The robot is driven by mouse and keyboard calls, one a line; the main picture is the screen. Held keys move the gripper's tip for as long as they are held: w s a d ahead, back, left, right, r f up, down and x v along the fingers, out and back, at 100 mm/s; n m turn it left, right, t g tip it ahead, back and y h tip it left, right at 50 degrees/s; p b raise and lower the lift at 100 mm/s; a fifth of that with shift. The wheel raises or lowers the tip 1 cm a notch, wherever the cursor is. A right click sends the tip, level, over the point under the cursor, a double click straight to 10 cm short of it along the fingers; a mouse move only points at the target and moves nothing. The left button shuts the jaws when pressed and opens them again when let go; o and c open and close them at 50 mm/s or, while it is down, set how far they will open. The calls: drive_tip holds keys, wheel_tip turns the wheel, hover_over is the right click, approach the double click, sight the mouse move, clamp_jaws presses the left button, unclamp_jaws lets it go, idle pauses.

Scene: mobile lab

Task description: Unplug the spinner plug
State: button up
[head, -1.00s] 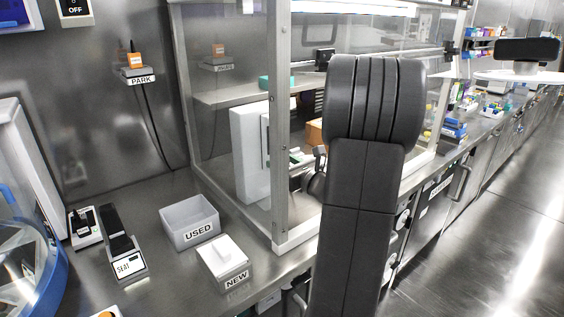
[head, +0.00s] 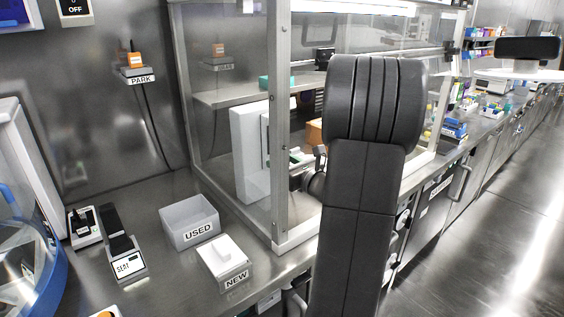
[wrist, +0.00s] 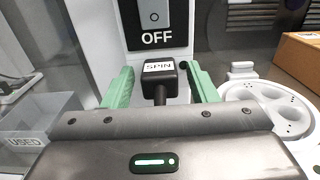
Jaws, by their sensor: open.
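The spinner plug is a black block with a white SPIN label (wrist: 158,69), seen in the wrist view in front of a white upright panel (wrist: 188,14). A black stem or cable hangs below it. My gripper (wrist: 158,85) has two green fingers, one on each side of the plug, with a visible gap on both sides. It is open and holds nothing. In the head view my gripper (head: 307,176) is inside the glass enclosure, partly hidden behind my arm; the plug cannot be made out there.
An OFF switch (wrist: 155,15) sits above the plug. A white round rotor (wrist: 265,108) and a brown box (wrist: 302,58) are at right. The enclosure's metal post (head: 279,120) stands left of my arm. A USED bin (head: 176,232) and a PARK holder (head: 137,73) are outside.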

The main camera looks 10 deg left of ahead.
clamp_jaws()
drive_tip(key=shift+v, duration=3)
